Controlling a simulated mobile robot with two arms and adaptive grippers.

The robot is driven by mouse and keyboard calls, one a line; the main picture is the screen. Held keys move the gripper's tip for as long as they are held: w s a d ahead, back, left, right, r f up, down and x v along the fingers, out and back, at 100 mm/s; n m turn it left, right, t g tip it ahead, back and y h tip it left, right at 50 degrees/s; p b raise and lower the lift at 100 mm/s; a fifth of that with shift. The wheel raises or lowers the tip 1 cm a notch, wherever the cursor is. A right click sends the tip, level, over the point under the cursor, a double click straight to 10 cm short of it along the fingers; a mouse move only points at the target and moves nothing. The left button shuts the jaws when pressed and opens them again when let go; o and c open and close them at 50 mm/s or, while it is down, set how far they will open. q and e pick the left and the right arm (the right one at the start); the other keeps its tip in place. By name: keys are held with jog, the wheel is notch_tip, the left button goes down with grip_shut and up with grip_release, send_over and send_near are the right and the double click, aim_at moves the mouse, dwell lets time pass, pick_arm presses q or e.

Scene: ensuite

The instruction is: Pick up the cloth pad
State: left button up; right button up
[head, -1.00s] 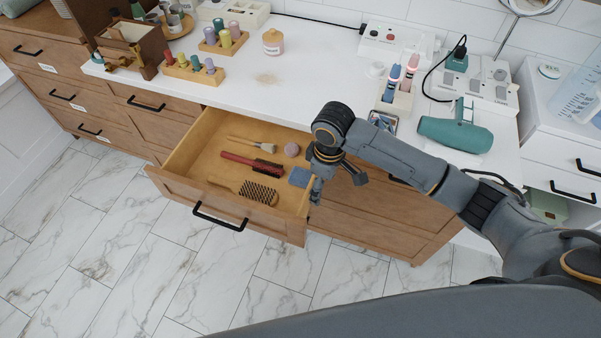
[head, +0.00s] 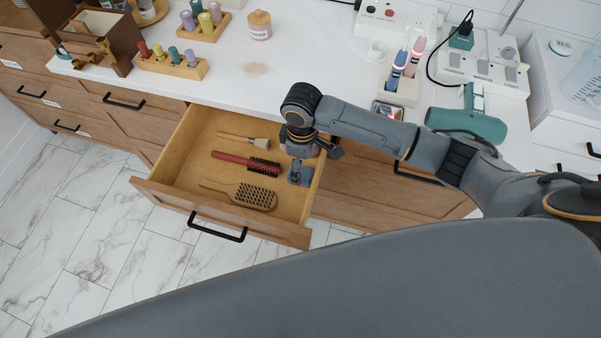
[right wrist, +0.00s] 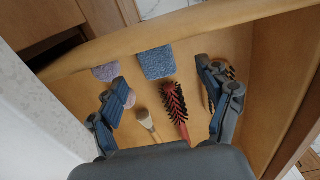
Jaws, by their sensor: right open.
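In the head view my right gripper (head: 300,165) hangs over the drawer's right end and covers much of the pad. My left gripper is not in view.
A paddle brush (head: 253,196), a red round brush (head: 240,162) and a wooden-handled brush (head: 245,139) lie left of the pad. A pinkish round item (right wrist: 106,73) is partly behind a finger. Drawer walls are close by. A teal hair dryer (head: 468,122) rests on the counter.

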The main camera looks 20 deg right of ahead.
jog(key=shift+f, duration=0.65)
jog(key=shift+w+f, duration=0.15)
jog(key=shift+f, duration=0.15)
jog(key=shift+w+f, duration=0.1)
jog(key=shift+f, duration=0.15)
jog(key=f, duration=0.4)
jog(key=shift+w+f, duration=0.2)
jog(key=shift+f, duration=0.2)
jog(key=shift+c, duration=0.9)
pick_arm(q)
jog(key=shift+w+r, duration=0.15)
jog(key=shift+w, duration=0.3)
pick_arm(e)
jog(key=c, duration=0.9)
